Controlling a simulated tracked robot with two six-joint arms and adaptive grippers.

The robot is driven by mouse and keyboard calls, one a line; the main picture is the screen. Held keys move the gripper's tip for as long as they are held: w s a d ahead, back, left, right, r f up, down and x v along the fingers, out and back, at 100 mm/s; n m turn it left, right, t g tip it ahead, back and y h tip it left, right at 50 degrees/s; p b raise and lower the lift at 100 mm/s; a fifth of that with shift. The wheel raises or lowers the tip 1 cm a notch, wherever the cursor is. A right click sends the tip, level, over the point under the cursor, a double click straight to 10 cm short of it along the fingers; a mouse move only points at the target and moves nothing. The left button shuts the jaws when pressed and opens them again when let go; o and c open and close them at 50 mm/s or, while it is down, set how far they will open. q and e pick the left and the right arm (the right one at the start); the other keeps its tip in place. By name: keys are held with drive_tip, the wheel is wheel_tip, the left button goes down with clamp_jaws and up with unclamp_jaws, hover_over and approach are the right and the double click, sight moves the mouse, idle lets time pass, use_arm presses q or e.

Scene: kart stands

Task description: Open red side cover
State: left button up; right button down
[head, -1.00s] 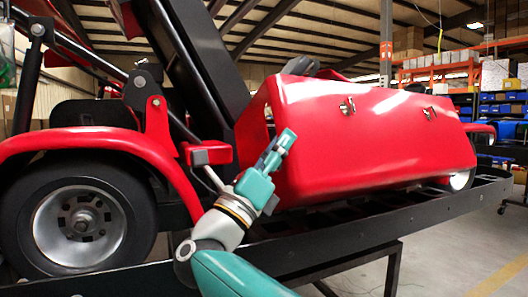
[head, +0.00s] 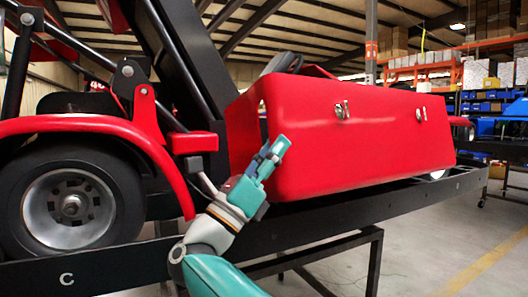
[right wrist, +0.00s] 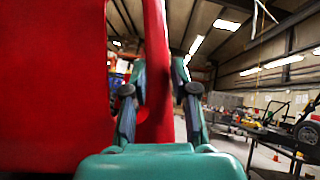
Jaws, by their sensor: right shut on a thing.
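The red side cover (head: 370,140) is a large glossy panel on the right side of the kart in the head view. It bears two silver latches, a nearer one (head: 341,110) and a farther one (head: 420,114). The broad red face (right wrist: 50,80) fills the left of that view. My left gripper is not in view.
The kart rests on a black stand rail (head: 350,215) with legs below. A front wheel (head: 72,207) under a red fender (head: 95,125) is left of my right arm. Shelves with blue bins (head: 490,105) stand far right. The floor at right (head: 450,235) is clear.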

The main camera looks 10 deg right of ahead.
drive_tip(key=c, duration=1.4)
unclamp_jaws()
drive_tip(key=shift+s+d+r+m+g+h, duration=0.1)
drive_tip(key=shift+d+r+m+g+h, duration=0.1)
drive_tip(key=shift+d+g, duration=0.15)
drive_tip(key=shift+s+d+r+m+g+h, duration=0.1)
drive_tip(key=shift+d+m+g, duration=0.1)
drive_tip(key=shift+d+g, duration=0.1)
drive_tip(key=shift+o, duration=1.4)
drive_tip(key=shift+d+f, duration=0.1)
drive_tip(key=shift+d, duration=0.05)
drive_tip(key=shift+a+t, duration=0.25)
drive_tip(key=shift+a, duration=0.1)
drive_tip(key=shift+a+f+n, duration=0.1)
drive_tip(key=shift+n, duration=0.2)
drive_tip(key=v, duration=0.7)
drive_tip(key=shift+f, duration=0.15)
